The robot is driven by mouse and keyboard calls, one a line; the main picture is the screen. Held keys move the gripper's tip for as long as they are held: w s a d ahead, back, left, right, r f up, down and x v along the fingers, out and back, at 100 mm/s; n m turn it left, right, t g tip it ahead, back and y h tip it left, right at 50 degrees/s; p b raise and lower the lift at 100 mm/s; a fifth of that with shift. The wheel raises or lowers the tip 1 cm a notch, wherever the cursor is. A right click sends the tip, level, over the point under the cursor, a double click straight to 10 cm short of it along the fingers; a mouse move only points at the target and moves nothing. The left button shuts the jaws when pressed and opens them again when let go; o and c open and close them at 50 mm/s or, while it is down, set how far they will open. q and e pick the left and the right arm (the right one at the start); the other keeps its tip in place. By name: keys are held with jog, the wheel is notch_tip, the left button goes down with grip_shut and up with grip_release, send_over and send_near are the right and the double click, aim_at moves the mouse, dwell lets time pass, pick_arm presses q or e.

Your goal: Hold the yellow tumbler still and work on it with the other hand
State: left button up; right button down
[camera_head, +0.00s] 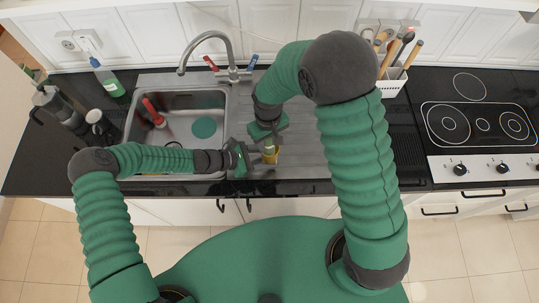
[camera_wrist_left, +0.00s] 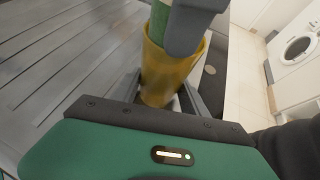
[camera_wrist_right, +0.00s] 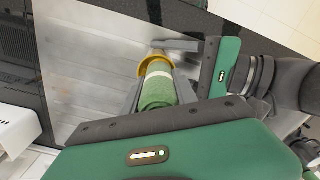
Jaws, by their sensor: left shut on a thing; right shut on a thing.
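The yellow tumbler (camera_head: 271,157) is over the drainboard beside the sink. In the left wrist view the tumbler (camera_wrist_left: 168,78) is upright between the fingers of my left gripper (camera_wrist_left: 163,95), which is shut on it. My right gripper (camera_wrist_right: 158,95) is shut on a green cylindrical thing (camera_wrist_right: 157,90) with a pale band, perhaps a rolled cloth or sponge. The end of this green thing goes into the mouth of the tumbler, whose yellow rim (camera_wrist_right: 153,62) shows around it. The inside of the tumbler is hidden.
The sink (camera_head: 180,108) with a red-handled brush (camera_head: 153,112) and a green disc (camera_head: 205,127) is at left. The faucet (camera_head: 212,42) stands behind. A white utensil holder (camera_head: 391,85) and the hob (camera_head: 480,122) are at right. A green bottle (camera_head: 108,78) stands far left.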

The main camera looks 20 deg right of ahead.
pick_arm(q)
jog(key=shift+f, duration=0.1)
pick_arm(e)
jog(key=shift+s+f, duration=0.15)
jog(key=shift+s, duration=0.15)
jog(key=shift+s+d, duration=0.1)
jog(key=shift+s, duration=0.05)
pick_arm(q)
jog(key=shift+w, duration=0.1)
pick_arm(e)
jog(key=shift+r, duration=0.75)
jog(key=shift+w+r, duration=0.15)
jog(key=shift+r, duration=2.65)
jog(key=shift+w+r, duration=0.1)
jog(key=shift+r, duration=2.7)
pick_arm(q)
jog(key=o, duration=1.4)
